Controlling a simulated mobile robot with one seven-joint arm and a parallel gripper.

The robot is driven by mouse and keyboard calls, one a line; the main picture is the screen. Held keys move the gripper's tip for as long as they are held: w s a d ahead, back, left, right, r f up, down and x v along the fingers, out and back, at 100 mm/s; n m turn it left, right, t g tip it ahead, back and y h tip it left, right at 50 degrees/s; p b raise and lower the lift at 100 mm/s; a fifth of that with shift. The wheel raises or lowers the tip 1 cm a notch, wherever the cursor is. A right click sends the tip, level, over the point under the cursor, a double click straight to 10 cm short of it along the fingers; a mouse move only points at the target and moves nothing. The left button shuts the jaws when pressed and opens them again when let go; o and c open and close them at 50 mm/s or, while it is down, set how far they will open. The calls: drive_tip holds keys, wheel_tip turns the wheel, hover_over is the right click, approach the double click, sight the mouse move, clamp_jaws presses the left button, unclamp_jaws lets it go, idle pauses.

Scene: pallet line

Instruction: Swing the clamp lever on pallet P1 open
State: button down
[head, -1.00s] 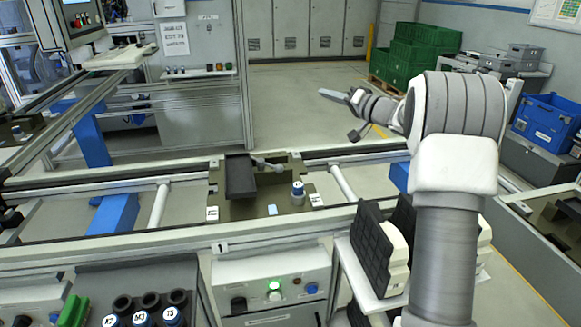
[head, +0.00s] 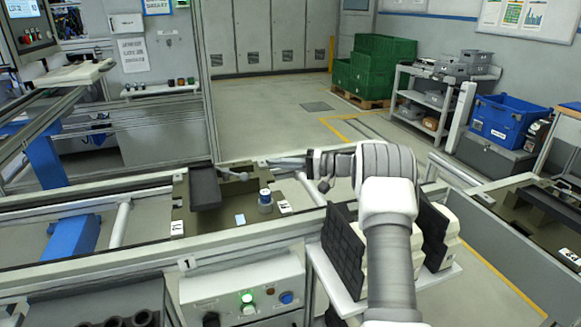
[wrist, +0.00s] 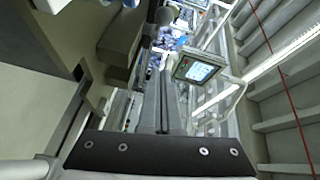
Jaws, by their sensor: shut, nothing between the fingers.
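Pallet P1 (head: 222,222) sits on the line in the head view, a dark olive plate with small white labels. A black block (head: 205,187) stands on its left part. The clamp lever (head: 232,174), a short grey bar with a round knob, reaches right from the block. In the wrist view the lever (wrist: 140,45) shows at upper middle, ahead of the fingers. My gripper (head: 268,163) is shut and empty, pointing left, its tips just beyond the lever's knob end. The fingers (wrist: 163,102) also show in the wrist view. I cannot tell whether they touch the lever.
A blue-capped cylinder (head: 265,200) stands on the pallet's right part. A control box (head: 245,295) with a lit green button is in front of the rail. A shelf with black-and-white parts (head: 343,245) stands below my arm.

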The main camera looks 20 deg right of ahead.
drive_tip(key=x, duration=0.4)
drive_tip(key=shift+a, duration=0.15)
drive_tip(key=shift+s+a+f+b, duration=0.1)
drive_tip(key=shift+s+a+b, duration=0.3)
drive_tip(key=shift+s, duration=0.3)
drive_tip(key=shift+s+a+f, duration=0.2)
drive_tip(key=shift+s+a, duration=0.55)
drive_tip(key=shift+s, duration=0.05)
